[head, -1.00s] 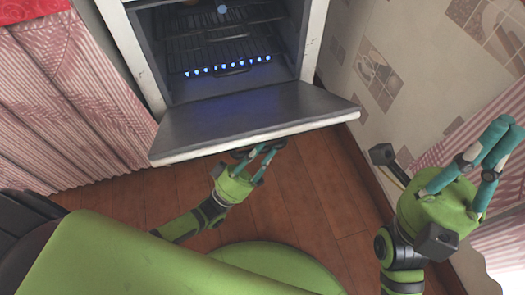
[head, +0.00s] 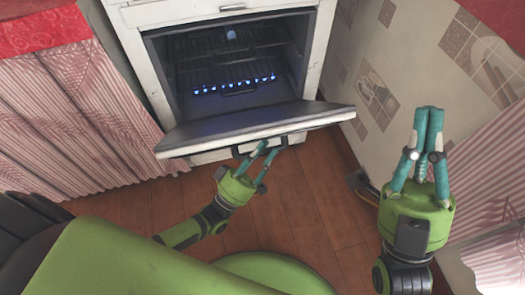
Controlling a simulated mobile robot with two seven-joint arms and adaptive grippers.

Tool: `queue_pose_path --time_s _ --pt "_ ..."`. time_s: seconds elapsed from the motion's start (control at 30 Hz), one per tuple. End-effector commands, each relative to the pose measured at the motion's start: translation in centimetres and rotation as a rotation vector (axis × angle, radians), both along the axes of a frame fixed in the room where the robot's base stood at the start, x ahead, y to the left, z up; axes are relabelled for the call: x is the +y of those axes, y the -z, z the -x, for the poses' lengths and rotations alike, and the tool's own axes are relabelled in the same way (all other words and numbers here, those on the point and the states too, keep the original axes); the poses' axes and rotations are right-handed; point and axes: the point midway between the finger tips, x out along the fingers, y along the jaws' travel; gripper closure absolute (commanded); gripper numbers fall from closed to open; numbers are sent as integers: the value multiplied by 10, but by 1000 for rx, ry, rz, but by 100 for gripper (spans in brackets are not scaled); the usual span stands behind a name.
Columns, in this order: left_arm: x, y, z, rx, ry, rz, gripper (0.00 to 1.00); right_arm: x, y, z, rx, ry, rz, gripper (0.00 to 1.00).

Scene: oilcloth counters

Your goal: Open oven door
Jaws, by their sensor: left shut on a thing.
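The white oven (head: 325,45) stands at the top centre. Its door (head: 235,125) is hinged at the bottom and hangs partly open, tilted outward, with its dark inner face up. The dark handle (head: 243,149) runs along the outer side under the door's upper edge. My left gripper (head: 268,148) is shut on the handle from below, and its fingers hide part of it. My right gripper (head: 429,110) is shut and empty, raised at the right with its fingers pointing up, apart from the oven.
Inside the oven are wire racks and a row of blue lights (head: 235,84). A pink striped curtain (head: 80,115) hangs on the left. A tiled wall (head: 385,70) stands on the right. The wooden floor (head: 300,205) in front of the oven is clear.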

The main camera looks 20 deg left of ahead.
Motion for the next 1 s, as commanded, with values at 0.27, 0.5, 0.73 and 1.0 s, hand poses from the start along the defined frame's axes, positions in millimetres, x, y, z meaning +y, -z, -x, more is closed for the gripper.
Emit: queue_pose_path --time_s 0.27,0.5,0.73,1.0 --pt "0 0 0 -1 -2 -1 49 0 0 0 0 0 0 100" --pt "2 3 3 2 -1 -2 49 0 0 0 -2 0 -2 100" --pt "16 27 30 5 -2 -4 49 0 0 0 -2 0 -1 100" --pt "36 59 69 3 -1 -3 49 0 0 0 -2 0 -1 100"
